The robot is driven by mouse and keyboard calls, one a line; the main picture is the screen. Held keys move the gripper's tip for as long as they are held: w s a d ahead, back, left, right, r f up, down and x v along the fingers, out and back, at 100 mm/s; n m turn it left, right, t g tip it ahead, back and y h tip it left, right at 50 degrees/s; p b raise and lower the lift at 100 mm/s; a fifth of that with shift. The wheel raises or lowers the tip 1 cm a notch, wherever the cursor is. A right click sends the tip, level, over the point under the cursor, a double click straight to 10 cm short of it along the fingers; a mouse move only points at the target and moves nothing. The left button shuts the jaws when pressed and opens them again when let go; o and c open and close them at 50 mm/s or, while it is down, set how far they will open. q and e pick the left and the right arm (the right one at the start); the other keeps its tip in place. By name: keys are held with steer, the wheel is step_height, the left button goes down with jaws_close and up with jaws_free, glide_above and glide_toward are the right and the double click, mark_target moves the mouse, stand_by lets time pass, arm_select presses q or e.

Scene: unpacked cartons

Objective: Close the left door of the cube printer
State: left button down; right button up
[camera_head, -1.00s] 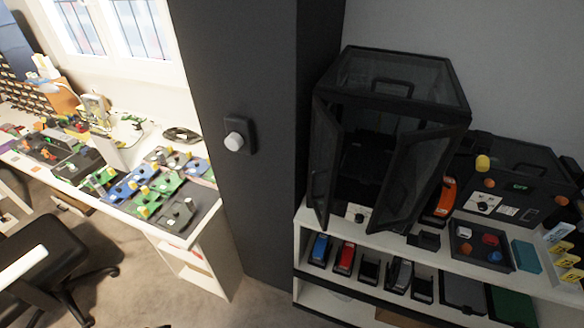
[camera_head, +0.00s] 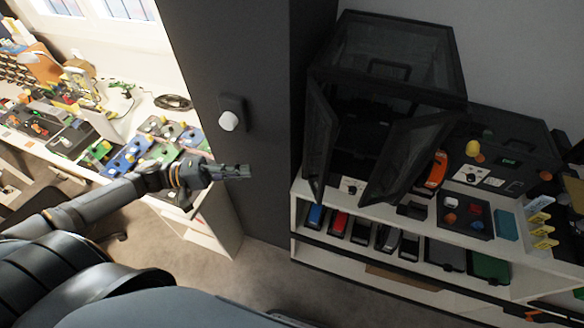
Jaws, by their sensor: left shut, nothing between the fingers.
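The black cube printer (camera_head: 394,52) stands on the white shelf unit, right of the dark column. Its left door (camera_head: 318,142) stands open, swung out toward me. Its right door (camera_head: 405,158) also stands open, angled out to the right. My left gripper (camera_head: 246,171) is shut and empty, in front of the dark column and left of the left door, apart from it. My right gripper is not in view.
The dark column (camera_head: 262,70) with a white knob (camera_head: 228,121) rises left of the printer. A cluttered white workbench lies at the left. Small coloured items (camera_head: 316,215) line the lower shelf. A tray (camera_head: 465,214) sits right of the printer.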

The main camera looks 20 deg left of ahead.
arm_select(q)
steer(key=b+x, duration=0.8)
steer(key=x, duration=0.4)
steer(key=shift+w+d, duration=0.3)
